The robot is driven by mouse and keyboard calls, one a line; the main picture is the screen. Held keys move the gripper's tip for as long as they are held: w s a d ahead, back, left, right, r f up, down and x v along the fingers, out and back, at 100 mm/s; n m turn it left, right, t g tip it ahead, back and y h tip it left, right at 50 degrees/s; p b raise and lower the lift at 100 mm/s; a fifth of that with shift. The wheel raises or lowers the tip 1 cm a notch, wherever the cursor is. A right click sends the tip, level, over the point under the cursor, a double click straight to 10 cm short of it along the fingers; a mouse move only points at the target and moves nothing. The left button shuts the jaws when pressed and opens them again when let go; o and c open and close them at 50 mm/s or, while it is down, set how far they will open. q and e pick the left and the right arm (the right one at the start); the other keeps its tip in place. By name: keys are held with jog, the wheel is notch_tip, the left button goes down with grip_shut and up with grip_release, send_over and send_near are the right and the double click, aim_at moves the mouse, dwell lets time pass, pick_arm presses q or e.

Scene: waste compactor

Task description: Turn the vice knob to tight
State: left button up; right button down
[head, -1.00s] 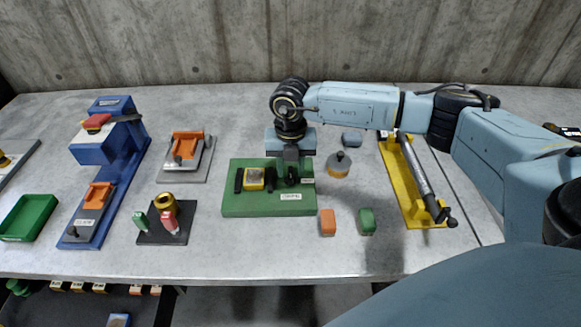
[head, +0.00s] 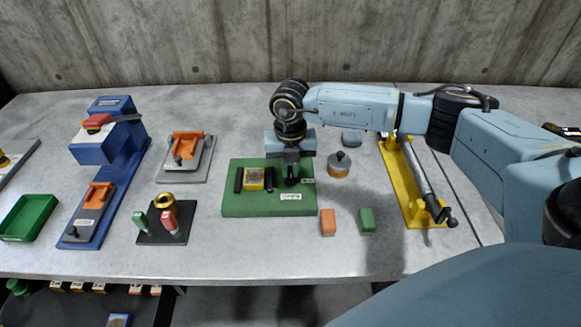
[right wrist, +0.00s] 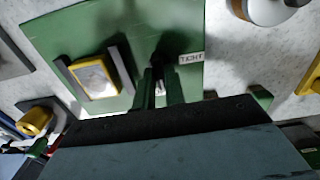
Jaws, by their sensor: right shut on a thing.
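The vice sits on a green base plate (head: 240,207) in the middle of the table. A yellow-framed block (head: 254,179) lies between its two dark jaws (head: 239,180). The black knob (head: 292,181) is at the right of the plate, largely hidden by my right gripper (head: 291,174). That gripper points down and is shut on the knob. In the right wrist view, the two fingers (right wrist: 159,88) reach the dark knob (right wrist: 160,58), beside a white label reading TIGHT (right wrist: 191,57). The knob's pointing direction is hard to make out. My left gripper is not in view.
An orange block (head: 327,222) and a green block (head: 367,221) stand right of the plate's front. A grey-and-orange round thing (head: 339,166) is behind them. A yellow fixture (head: 411,188) stands farther right. A black stand (head: 163,233) is at the left.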

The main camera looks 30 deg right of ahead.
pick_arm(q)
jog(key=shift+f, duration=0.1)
pick_arm(e)
jog(key=n+b, duration=0.2)
jog(key=n, duration=0.5)
jog(key=n+b, duration=0.1)
jog(key=n, duration=0.2)
jog(key=shift+n, duration=0.3)
jog(key=n+b, duration=0.1)
jog(key=n, duration=0.3)
jog(key=shift+b, duration=0.4)
jog(key=shift+n, duration=0.8)
jog(key=shift+n+b, duration=0.35)
jog(key=shift+n, duration=0.15)
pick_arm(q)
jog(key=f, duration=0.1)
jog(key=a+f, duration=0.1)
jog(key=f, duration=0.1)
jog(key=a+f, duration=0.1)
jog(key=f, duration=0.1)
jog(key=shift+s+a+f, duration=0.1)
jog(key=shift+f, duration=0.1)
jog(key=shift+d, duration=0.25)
pick_arm(e)
jog(key=shift+n, duration=0.3)
